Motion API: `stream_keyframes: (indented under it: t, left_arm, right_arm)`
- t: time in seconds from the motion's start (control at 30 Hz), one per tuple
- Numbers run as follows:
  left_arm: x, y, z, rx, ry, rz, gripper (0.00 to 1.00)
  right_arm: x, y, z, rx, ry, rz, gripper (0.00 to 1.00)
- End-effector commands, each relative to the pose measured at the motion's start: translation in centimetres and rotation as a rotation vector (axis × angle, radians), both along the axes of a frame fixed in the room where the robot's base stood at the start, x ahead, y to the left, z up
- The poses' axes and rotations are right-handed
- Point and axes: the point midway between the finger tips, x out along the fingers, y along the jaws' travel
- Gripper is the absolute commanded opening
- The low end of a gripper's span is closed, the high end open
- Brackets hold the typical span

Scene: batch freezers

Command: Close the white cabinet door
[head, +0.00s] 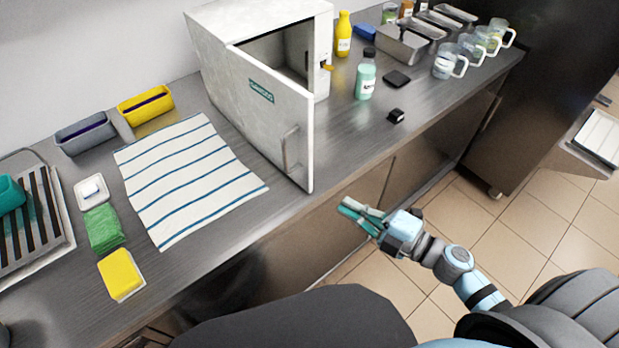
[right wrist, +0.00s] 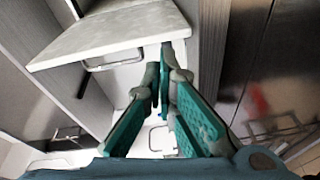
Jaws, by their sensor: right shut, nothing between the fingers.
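The white cabinet (head: 210,40) stands on the metal counter, its dark interior (head: 285,52) showing. Its door (head: 255,118) is wide open and swung out toward the counter's front edge. The door bears a green label (head: 261,90) and a bar handle (head: 290,150) near its free edge. My right gripper (head: 360,212) is shut and empty, in front of the counter, to the right of and below the door's free edge, apart from it. Its teal fingers (right wrist: 160,85) also show in the right wrist view, near a pale panel (right wrist: 115,32) that I cannot identify. My left gripper is not in view.
A striped towel (head: 185,175) lies left of the door. A yellow bottle (head: 343,34), a green-filled bottle (head: 366,75) and a small black item (head: 396,116) stand right of the cabinet. Several glass mugs (head: 450,61) stand farther right. The counter just right of the door is clear.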

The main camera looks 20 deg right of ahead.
Motion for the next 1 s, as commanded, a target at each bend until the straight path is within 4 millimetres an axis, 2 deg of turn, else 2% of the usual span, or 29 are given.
stream_keyframes:
  t: [0.03,0.13,0.27,0.67,0.8,1.0]
  left_arm:
    - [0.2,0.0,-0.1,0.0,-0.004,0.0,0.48]
    - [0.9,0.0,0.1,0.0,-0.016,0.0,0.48]
    - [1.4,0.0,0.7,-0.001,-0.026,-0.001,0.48]
    - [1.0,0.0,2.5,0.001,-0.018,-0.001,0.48]
    - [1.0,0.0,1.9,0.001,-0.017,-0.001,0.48]
    - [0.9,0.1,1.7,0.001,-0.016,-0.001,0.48]
  right_arm:
    - [-0.9,1.7,2.1,-0.055,-0.073,0.088,0.0]
    - [-2.0,3.9,4.2,-0.119,-0.154,0.185,0.0]
    - [-1.2,5.0,4.6,-0.121,-0.164,0.191,0.0]
    - [4.7,11.1,4.6,-0.116,-0.159,0.188,0.0]
    - [5.8,9.0,4.1,-0.125,-0.156,0.189,0.0]
    - [6.5,7.5,4.2,-0.121,-0.156,0.189,0.0]
